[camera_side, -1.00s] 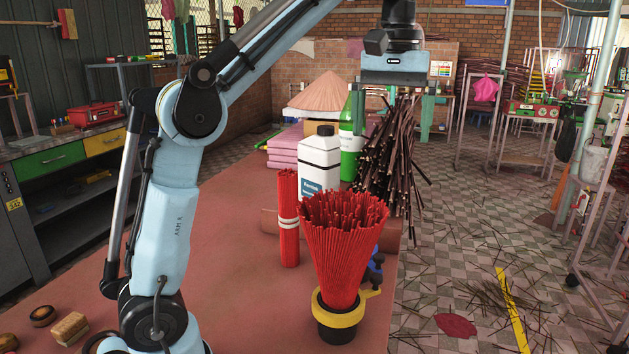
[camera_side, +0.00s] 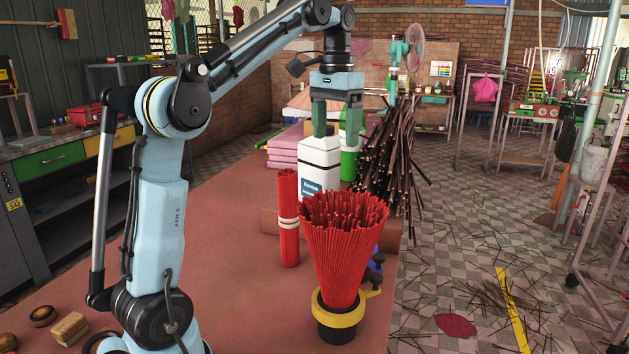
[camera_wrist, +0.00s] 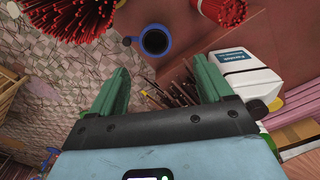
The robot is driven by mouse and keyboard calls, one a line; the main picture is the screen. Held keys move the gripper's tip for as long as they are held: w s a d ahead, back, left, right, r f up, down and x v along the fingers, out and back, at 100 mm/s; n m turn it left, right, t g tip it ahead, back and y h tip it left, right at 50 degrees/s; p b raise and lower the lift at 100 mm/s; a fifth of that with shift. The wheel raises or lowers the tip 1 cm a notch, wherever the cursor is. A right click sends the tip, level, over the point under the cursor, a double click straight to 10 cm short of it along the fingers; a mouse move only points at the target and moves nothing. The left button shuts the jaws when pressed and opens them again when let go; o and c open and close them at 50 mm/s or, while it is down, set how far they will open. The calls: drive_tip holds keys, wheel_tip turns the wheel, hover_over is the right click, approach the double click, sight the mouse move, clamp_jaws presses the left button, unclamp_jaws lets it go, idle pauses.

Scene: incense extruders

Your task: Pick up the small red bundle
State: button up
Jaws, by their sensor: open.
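The small red bundle (camera_side: 288,225) stands upright on the red-brown table, tied with white bands around its middle. It also shows at the top edge of the wrist view (camera_wrist: 222,10). My gripper (camera_side: 336,138) is open and empty, pointing down above the white bottle (camera_side: 318,160), higher than the bundle and behind it to the right. In the wrist view, the green fingers of my gripper (camera_wrist: 160,66) are spread apart with nothing held between them.
A large flared red bundle (camera_side: 343,240) stands in a yellow-rimmed black holder (camera_side: 340,318), close right of the small one. A green bottle (camera_side: 349,165) and dark sticks (camera_side: 385,165) stand behind.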

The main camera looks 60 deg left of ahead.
sight(288, 187)
drive_tip(key=s+a+f+m, duration=0.1)
drive_tip(key=a, duration=0.2)
drive_tip(key=s+a+f+m, duration=0.1)
drive_tip(key=s+a, duration=0.1)
drive_tip(key=a, duration=0.1)
drive_tip(key=s+a+f+m, duration=0.1)
drive_tip(key=s+a+m, duration=0.1)
drive_tip(key=a, duration=0.2)
drive_tip(key=shift+s+f, duration=0.15)
drive_tip(key=shift+s, duration=0.05)
drive_tip(key=shift+s+a+f, duration=0.1)
drive_tip(key=shift+a+f, duration=0.05)
drive_tip(key=shift+f, duration=0.1)
wheel_tip(288, 187, down, 6)
drive_tip(key=shift+f, duration=0.2)
drive_tip(key=shift+s+a+f, duration=0.1)
drive_tip(key=shift+a+f, duration=0.05)
drive_tip(key=shift+f, duration=1.2)
drive_tip(key=shift+a+f, duration=0.1)
drive_tip(key=shift+f, duration=1.2)
clamp_jaws()
